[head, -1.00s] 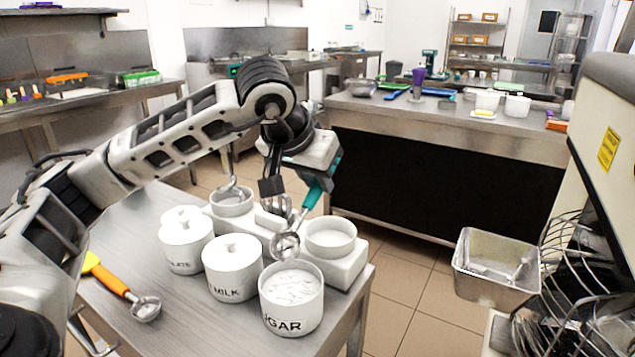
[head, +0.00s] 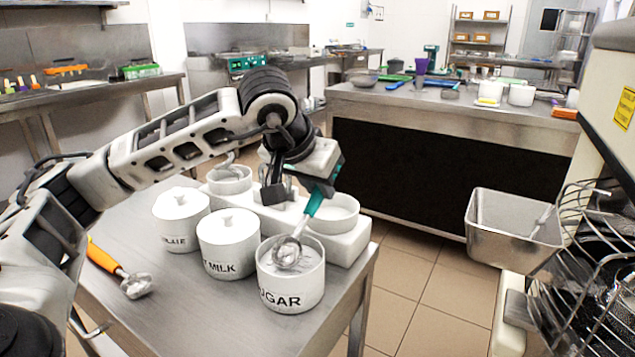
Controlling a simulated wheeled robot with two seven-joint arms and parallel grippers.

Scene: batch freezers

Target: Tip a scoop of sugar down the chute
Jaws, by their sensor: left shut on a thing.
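My left gripper (head: 312,184) is shut on the teal handle of a metal scoop (head: 288,252). The scoop hangs tilted, its bowl low at the mouth of the white pot marked SUGAR (head: 291,296). The bowl overlaps white sugar in the pot; I cannot tell how deep it sits or how full it is. The pot is open and stands at the table's right front. My right gripper does not show. I cannot make out a chute for certain; at the right is a machine with a wire guard (head: 575,265).
A lidded pot marked MILK (head: 228,262) and another lidded pot (head: 181,222) stand left of the sugar. A white holder (head: 345,247) with round wells is behind. An orange-handled scoop (head: 108,260) lies on the steel table (head: 190,325). A metal pan (head: 512,232) is at the right.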

